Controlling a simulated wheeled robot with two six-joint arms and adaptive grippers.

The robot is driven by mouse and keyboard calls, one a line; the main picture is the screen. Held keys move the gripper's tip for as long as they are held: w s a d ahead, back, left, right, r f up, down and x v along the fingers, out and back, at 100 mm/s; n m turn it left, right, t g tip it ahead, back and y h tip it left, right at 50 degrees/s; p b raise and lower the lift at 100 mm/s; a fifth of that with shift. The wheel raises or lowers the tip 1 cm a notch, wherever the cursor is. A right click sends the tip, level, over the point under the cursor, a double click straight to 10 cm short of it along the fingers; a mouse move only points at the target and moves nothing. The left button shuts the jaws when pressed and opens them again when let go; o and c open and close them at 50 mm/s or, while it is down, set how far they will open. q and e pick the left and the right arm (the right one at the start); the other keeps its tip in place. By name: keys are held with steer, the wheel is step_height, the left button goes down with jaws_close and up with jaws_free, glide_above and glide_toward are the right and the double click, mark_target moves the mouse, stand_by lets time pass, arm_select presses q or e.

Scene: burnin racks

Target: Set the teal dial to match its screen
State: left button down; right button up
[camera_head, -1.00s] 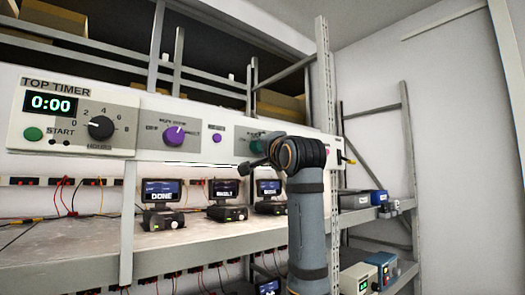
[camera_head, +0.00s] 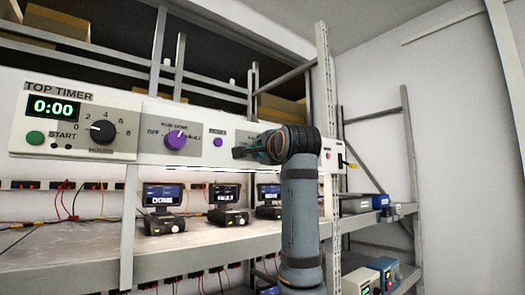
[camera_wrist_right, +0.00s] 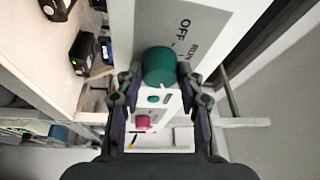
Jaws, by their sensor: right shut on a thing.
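The teal dial (camera_wrist_right: 159,66) is on the grey panel in the right wrist view, beside printed labels reading OFF and RUN. My right gripper (camera_wrist_right: 159,77) has one finger on each side of it and is shut on it. In the head view my right gripper (camera_head: 250,150) is at the long white control strip (camera_head: 205,153) and hides the dial. Small screens stand on the shelf below: one reads DONE (camera_head: 161,195), a middle one (camera_head: 224,193) seems to read FAULT, and a third (camera_head: 268,193) is partly behind my arm. My left gripper is not in view.
A top timer (camera_head: 75,122) showing 0:00, a purple dial (camera_head: 175,139) and a small purple button (camera_head: 218,142) sit left along the strip. In the right wrist view a small teal button (camera_wrist_right: 153,99) and a pink button (camera_wrist_right: 143,121) lie near the fingers.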

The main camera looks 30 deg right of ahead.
steer(key=o, duration=1.2)
steer(key=shift+c, duration=0.2)
steer(key=v, duration=1.2)
